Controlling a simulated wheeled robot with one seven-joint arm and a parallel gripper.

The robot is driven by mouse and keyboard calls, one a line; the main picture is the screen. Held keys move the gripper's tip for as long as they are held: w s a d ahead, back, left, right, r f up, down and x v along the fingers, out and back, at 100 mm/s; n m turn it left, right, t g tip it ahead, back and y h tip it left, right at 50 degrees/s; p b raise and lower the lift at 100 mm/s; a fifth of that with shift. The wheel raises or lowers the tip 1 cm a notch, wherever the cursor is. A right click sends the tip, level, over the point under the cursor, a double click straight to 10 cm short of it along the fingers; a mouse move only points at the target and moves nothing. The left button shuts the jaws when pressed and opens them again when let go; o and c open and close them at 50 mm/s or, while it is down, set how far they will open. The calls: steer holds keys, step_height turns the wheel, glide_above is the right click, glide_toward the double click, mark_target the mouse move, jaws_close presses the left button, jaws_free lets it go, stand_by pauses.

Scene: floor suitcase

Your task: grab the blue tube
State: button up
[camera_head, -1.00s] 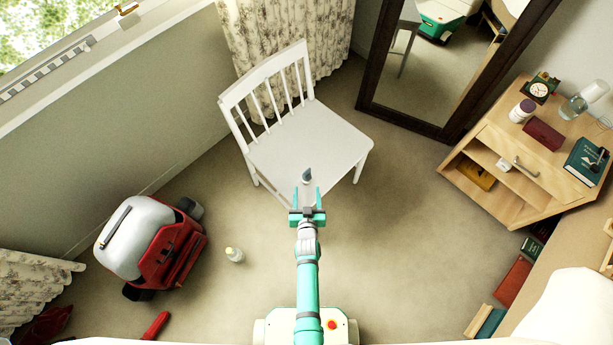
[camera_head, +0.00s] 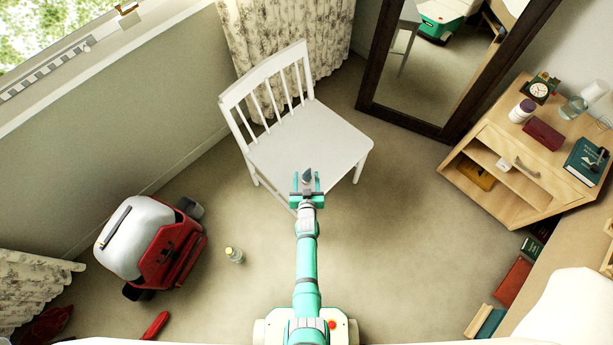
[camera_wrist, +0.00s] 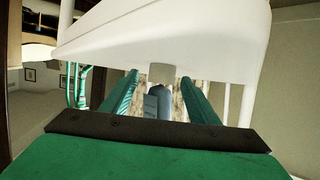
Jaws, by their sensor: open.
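The blue tube (camera_head: 307,175) looks small and dark grey-blue, at the near edge of the white chair's seat (camera_head: 310,140). My gripper (camera_head: 307,181) is open at that edge, one finger on each side of the tube. In the wrist view, the grey-blue tube (camera_wrist: 158,102) shows between the two green fingers of my gripper (camera_wrist: 159,82), with a visible gap to the fingers. The white seat (camera_wrist: 170,40) fills the upper part of that view. Whether the tube touches the seat I cannot tell.
A red and silver suitcase (camera_head: 150,245) and a small bottle (camera_head: 234,254) are on the floor at left. A dark-framed mirror (camera_head: 445,60) stands behind right. A wooden cabinet (camera_head: 500,170) with small items is at right. The carpet right of my arm is clear.

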steer(key=shift+c, duration=0.6)
steer(key=c, duration=1)
steer(key=shift+c, duration=0.2)
